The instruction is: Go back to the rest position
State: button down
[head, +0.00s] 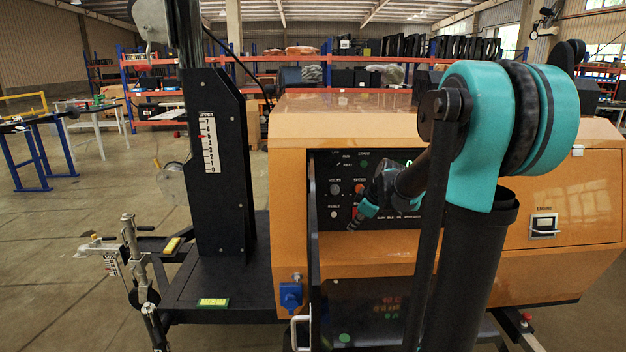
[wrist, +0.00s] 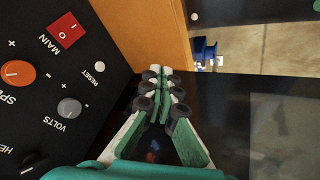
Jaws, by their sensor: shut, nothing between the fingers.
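My gripper (wrist: 165,85) shows in the wrist view with its green and white fingers together at the tips and nothing between them. It is beside the black control panel (wrist: 50,105) of the orange light tower, apart from the knobs. That panel has a red MAIN switch (wrist: 67,30), an orange SPEED knob (wrist: 18,73), a grey VOLTS knob (wrist: 69,107) and a white RESET button (wrist: 99,67). In the head view my arm reaches to the panel (head: 322,230), and its links hide much of the panel's right side and the fingertips.
The orange housing (head: 345,115) of the tower fills the middle. A black mast (head: 215,150) with a scale stands on its left. A blue socket (head: 291,295) sits below the panel. A trailer jack (head: 135,260) stands at the left.

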jog(key=s+d+f+m+h, duration=0.1)
jog(key=s+f+m, duration=0.3)
jog(key=s, duration=0.5)
jog(key=s+f+m+h, duration=0.1)
jog(key=s+f+m, duration=0.3)
jog(key=s, duration=0.5)
jog(key=s+d+f+m+g+h, duration=0.1)
jog(key=s+f+m, duration=0.3)
jog(key=s, duration=0.6)
jog(key=shift+d+f, duration=0.15)
jog(key=shift+d, duration=0.2)
jog(key=c, duration=2.3)
grip_release()
jog(key=shift+w, duration=0.1)
